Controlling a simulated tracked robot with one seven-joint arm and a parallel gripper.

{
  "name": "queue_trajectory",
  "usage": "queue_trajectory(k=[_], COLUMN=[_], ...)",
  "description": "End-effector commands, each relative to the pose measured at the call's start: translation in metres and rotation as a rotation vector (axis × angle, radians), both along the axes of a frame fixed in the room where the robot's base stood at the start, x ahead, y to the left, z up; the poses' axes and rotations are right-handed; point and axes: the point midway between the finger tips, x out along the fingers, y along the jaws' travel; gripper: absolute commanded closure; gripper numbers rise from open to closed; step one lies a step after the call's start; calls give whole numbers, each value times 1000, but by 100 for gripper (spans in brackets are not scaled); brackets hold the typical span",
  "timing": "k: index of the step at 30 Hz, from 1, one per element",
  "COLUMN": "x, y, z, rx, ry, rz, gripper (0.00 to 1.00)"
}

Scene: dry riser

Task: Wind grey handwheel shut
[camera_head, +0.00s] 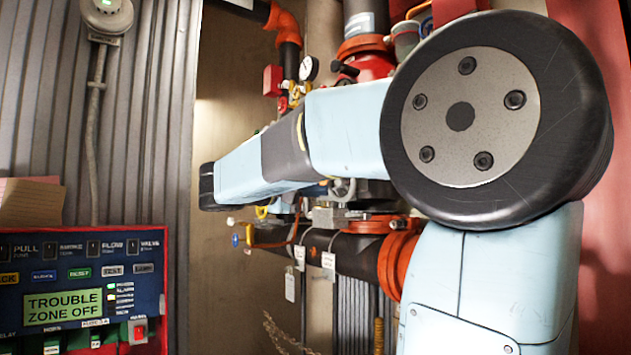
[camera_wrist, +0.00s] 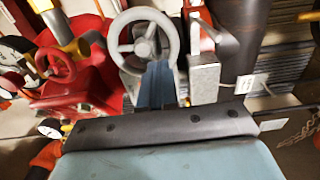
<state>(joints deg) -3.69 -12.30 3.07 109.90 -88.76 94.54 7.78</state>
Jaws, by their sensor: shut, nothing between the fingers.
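The grey handwheel (camera_wrist: 121,27) is at the upper middle of the wrist view, a round rim with spokes and a light hub. My gripper (camera_wrist: 159,70) shows just below it as narrow blue-grey fingers, shut and empty. The fingertips overlap the lower edge of the wheel in the picture; I cannot tell if they touch it.
A red handwheel (camera_wrist: 62,68) stands left of the grey one, and a grey metal box (camera_wrist: 205,80) is close on its right. A thick dark pipe (camera_wrist: 243,35) runs beyond. The head view shows a pressure gauge (camera_head: 309,68) and an alarm panel (camera_head: 62,309).

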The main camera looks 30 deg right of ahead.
Motion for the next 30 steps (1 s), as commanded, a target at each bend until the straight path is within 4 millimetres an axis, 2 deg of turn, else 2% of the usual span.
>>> queue_trajectory(k=[5, 16, 30], x=[-19, -50, -55], y=[-1, -11, -13], z=[-19, 13, 18], rx=[0, 1, 0], ry=[3, 1, 2], rz=[-1, -1, -1], gripper=[100, 100, 100])
